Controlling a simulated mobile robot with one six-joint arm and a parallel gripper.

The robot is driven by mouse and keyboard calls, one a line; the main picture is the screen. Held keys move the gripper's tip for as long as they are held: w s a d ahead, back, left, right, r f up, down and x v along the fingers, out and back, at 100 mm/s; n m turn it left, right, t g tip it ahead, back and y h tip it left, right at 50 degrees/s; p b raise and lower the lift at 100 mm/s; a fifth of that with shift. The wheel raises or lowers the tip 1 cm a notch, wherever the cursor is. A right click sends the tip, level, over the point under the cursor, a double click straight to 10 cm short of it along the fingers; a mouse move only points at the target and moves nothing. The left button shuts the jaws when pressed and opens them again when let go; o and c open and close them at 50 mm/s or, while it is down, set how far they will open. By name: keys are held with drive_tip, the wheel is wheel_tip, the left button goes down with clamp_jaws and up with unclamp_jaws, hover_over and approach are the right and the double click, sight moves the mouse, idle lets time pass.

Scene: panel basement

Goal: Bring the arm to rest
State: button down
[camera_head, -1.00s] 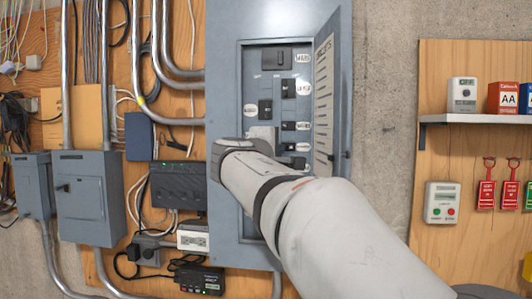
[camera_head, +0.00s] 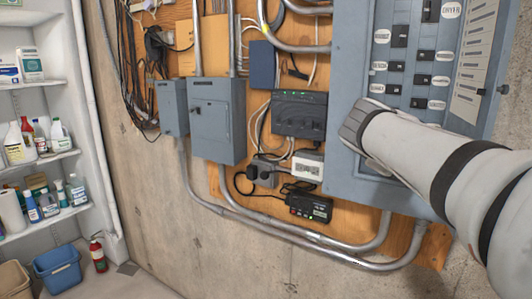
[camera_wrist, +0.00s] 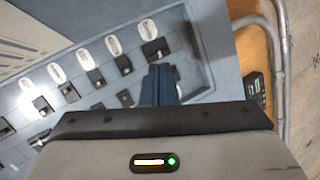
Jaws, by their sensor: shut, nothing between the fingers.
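My arm reaches in from the right in the head view, its end in front of the lower left part of the open grey breaker panel (camera_head: 345,75). In the wrist view my gripper (camera_wrist: 160,72) shows as two dark blue fingers closed together, with nothing between them. The fingertips lie over the panel face (camera_wrist: 200,75), beside the rows of black breakers (camera_wrist: 123,64) and white oval labels. I cannot tell the gap between fingertips and panel. The arm hides part of the panel's lower edge in the head view.
Left of the panel are grey boxes (camera_head: 218,120), a black unit (camera_head: 298,114), a white outlet (camera_head: 308,167) and conduits (camera_head: 300,238). Bare concrete wall lies below.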

drive_tip(key=s+a+f+m+g+y, duration=0.2)
drive_tip(key=s+f, duration=0.4)
drive_tip(key=f, duration=0.3)
drive_tip(key=s+a+f+m+g+y, duration=0.2)
drive_tip(key=s+a+f+y, duration=0.2)
drive_tip(key=s+a+f, duration=0.3)
drive_tip(key=s+a+f+m+g+y, duration=0.2)
drive_tip(key=s+a+f, duration=0.3)
drive_tip(key=f, duration=0.7)
drive_tip(key=shift+s+a+y, duration=0.25)
drive_tip(key=shift+s+y, duration=0.45)
drive_tip(key=shift+y, duration=0.2)
drive_tip(key=shift+d, duration=0.1)
